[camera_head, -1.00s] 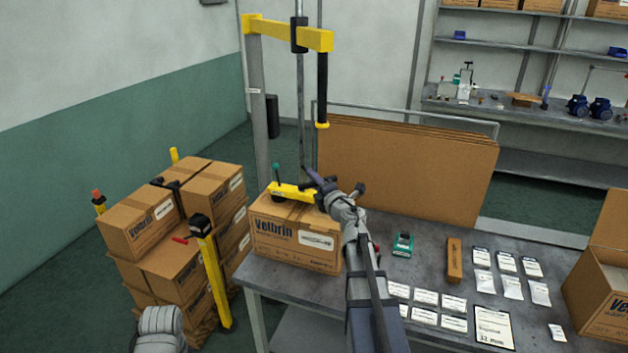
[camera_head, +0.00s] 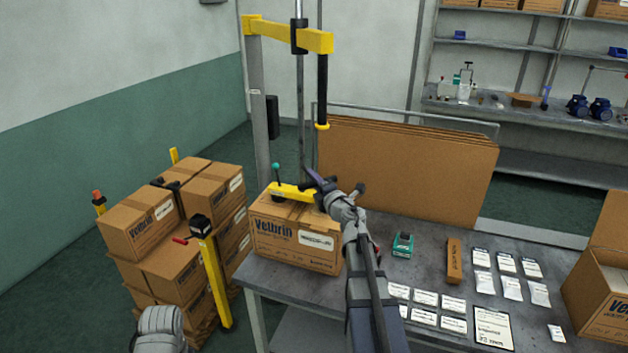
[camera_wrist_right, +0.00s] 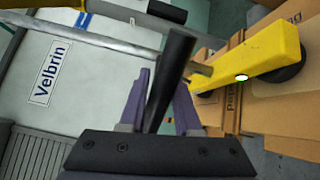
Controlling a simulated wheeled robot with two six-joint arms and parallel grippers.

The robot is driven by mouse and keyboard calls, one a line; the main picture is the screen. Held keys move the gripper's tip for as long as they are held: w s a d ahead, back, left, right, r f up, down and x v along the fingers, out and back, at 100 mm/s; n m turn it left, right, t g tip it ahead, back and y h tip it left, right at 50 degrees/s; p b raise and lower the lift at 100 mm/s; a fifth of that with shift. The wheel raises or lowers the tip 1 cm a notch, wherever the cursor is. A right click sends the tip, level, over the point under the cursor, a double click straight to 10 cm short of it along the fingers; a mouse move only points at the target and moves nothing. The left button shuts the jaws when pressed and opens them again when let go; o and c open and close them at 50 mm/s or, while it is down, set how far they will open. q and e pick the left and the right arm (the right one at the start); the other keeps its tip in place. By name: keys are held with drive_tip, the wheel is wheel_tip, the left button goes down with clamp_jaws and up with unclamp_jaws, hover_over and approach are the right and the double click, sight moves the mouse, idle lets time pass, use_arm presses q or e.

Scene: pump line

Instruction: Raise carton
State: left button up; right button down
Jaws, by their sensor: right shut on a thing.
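The carton (camera_head: 290,236), brown and printed Velbrin, sits on the left end of the grey table. The yellow lifter bar (camera_head: 288,191) with a teal knob lies across its top, below the hoist's vertical tube. In the right wrist view the yellow bar (camera_wrist_right: 262,62) has dark round suction pads against cardboard. My right gripper (camera_head: 322,186) is at the bar's right end, above the carton. Its purple fingers (camera_wrist_right: 165,105) are shut on the lifter's black handle (camera_wrist_right: 172,75). I cannot see any gap under the carton. My left gripper is not visible.
A stack of cartons (camera_head: 165,262) stands left of the table, with yellow posts (camera_head: 212,275) around it. The hoist's yellow arm (camera_head: 290,32) is overhead. Flat cardboard sheets (camera_head: 410,170) stand behind. Labels, bags and a green device (camera_head: 403,244) lie to the right, beside an open carton (camera_head: 605,295).

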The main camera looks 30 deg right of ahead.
wheel_tip(320, 180, up, 7)
drive_tip(key=p, duration=0.6)
drive_tip(key=shift+f, duration=0.2)
drive_tip(key=c, duration=0.8)
unclamp_jaws()
drive_tip(key=s, duration=0.7)
drive_tip(key=shift+s+a, duration=0.3)
drive_tip(key=shift+s, duration=0.1)
